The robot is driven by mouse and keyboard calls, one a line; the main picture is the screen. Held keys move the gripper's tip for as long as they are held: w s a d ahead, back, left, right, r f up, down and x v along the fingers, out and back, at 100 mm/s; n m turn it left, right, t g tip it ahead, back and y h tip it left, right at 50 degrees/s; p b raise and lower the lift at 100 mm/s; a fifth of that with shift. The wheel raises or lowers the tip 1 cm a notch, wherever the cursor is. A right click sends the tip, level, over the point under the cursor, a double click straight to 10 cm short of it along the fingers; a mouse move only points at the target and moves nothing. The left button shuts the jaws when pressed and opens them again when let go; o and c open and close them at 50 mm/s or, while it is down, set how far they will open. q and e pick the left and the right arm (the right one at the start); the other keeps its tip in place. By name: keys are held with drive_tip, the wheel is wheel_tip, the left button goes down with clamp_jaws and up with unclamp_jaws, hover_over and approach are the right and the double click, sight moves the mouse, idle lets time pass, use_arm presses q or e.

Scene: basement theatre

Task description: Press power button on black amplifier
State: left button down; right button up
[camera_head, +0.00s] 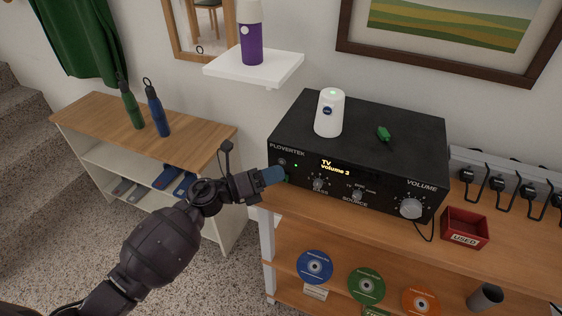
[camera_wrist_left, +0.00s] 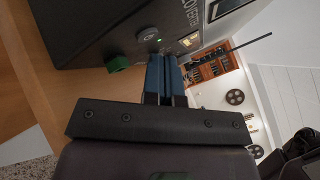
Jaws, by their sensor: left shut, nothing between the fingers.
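The black amplifier (camera_head: 355,150) stands on a wooden shelf unit, its lit display reading TV and a volume line. My left gripper (camera_head: 274,176) is shut and empty, its blue fingertips at the left end of the amplifier's front panel. In the left wrist view the shut blue fingers (camera_wrist_left: 165,78) point at the panel, below a round silver button (camera_wrist_left: 149,35). A small lit green dot (camera_head: 296,165) shows on the panel. A green plug-like piece (camera_wrist_left: 118,65) sticks out beside the fingers. Whether the fingertips touch the panel cannot be told. My right gripper is not in view.
A white wall shelf (camera_head: 254,69) holds a purple bottle (camera_head: 251,40). A red box (camera_head: 465,228) and a power strip (camera_head: 500,175) are at the right.

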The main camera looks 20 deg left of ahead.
use_arm(q)
drive_tip(key=shift+s, duration=0.15)
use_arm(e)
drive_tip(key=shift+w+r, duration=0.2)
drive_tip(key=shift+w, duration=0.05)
use_arm(q)
drive_tip(key=shift+s, duration=0.1)
drive_tip(key=shift+s+a, duration=0.1)
drive_tip(key=shift+s, duration=0.2)
drive_tip(key=shift+s+a+p, duration=0.2)
drive_tip(key=shift+s+p, duration=0.5)
drive_tip(key=shift+s, duration=1.9)
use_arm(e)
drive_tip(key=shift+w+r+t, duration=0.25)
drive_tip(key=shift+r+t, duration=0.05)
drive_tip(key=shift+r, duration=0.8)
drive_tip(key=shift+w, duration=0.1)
use_arm(q)
drive_tip(key=shift+s+a, duration=0.15)
drive_tip(key=shift+s, duration=1.05)
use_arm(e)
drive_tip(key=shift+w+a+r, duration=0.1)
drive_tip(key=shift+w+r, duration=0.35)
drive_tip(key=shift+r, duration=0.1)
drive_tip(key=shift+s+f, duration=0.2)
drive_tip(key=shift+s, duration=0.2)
